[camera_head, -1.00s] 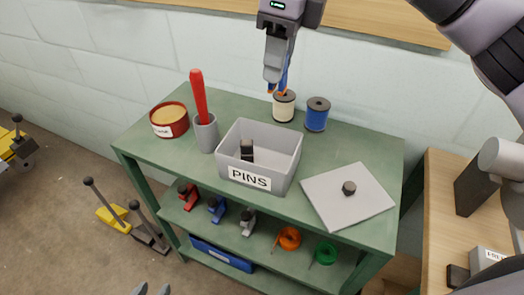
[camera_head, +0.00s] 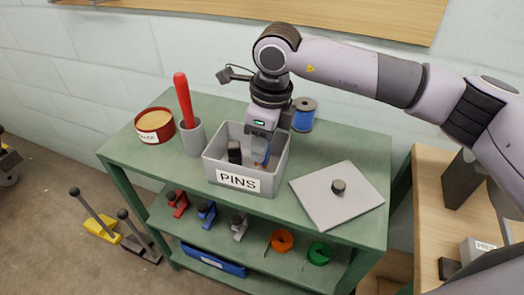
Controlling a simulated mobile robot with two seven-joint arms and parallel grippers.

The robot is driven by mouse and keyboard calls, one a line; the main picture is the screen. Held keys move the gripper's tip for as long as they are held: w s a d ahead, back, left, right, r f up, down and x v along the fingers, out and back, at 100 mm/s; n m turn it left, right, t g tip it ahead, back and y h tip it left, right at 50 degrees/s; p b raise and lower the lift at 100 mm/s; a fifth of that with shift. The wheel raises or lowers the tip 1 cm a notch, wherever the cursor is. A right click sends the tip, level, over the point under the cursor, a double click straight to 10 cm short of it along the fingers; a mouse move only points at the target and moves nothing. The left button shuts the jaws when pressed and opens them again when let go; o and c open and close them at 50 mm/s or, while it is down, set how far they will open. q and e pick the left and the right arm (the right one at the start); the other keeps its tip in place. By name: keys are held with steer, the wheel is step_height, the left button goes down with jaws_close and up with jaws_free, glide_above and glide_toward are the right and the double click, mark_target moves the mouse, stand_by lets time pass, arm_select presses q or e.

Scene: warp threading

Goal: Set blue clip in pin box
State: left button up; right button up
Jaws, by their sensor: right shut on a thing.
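The grey pin box (camera_head: 219,163), labelled PINS, stands on the green cart's top with a black block (camera_head: 234,152) inside at its left. My right gripper (camera_head: 260,157) points down into the right part of the box and is shut on the blue clip (camera_head: 263,160). Only a bit of blue shows between the fingers. The front wall and the gripper hide the clip's lower end, so I cannot tell whether it touches the floor. My left gripper is out of view.
A red-handled tool stands in a grey cup (camera_head: 194,138) left of the box, beside a red round tin (camera_head: 155,125). A blue spool (camera_head: 303,115) stands behind right. A grey plate with a black knob (camera_head: 330,205) lies at right. Clamps and tape rolls fill the shelf below.

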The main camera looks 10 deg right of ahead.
steer(key=shift+f, duration=1.4)
steer(key=shift+f, duration=0.2)
steer(key=o, duration=1)
steer(key=shift+r, duration=0.1)
step_height(320, 180, up, 12)
steer(key=d, duration=0.1)
steer(key=shift+s+d, duration=0.15)
steer(key=shift+s, duration=0.2)
